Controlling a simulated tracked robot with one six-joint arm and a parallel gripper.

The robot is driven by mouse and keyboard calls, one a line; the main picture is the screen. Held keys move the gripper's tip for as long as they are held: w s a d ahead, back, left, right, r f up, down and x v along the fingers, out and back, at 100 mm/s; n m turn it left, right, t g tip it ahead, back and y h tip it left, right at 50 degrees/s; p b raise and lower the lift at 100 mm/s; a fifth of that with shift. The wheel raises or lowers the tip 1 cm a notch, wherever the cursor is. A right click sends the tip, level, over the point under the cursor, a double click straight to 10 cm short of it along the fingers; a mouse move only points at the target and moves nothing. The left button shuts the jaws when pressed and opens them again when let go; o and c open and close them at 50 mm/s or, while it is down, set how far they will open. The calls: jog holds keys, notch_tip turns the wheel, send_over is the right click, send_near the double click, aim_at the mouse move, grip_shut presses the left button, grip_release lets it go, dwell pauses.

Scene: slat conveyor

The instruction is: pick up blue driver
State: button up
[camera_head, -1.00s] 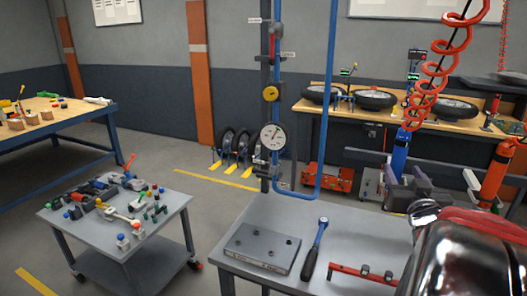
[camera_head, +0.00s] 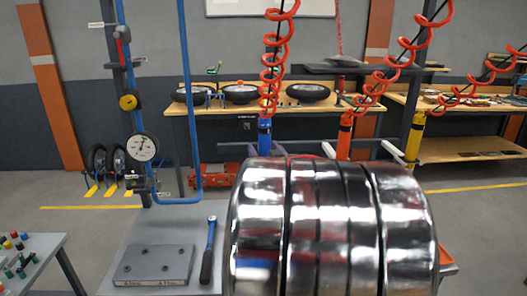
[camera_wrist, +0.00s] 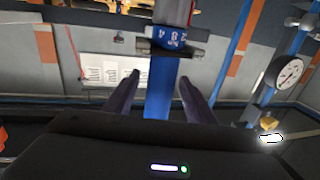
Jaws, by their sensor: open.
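In the wrist view the blue driver (camera_wrist: 160,98) shows as a blue upright body with white markings and a dark collar. My gripper (camera_wrist: 160,76) is open, with one dark finger on each side of the blue body in the picture. Gaps show on both sides; I cannot tell how deep it sits between the fingers.
An orange driver (camera_head: 345,136) and a yellow driver (camera_head: 415,138) hang to the right. A dial gauge (camera_head: 143,147) and blue pipe (camera_head: 190,90) stand left. A grey table with a plate (camera_head: 153,266) and a blue-and-black wrench (camera_head: 209,250) is at front left.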

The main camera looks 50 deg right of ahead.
aim_at(261, 145)
jog(key=shift+x, duration=1.55)
jog(key=shift+c, duration=0.5)
jog(key=shift+r, duration=0.1)
grip_shut()
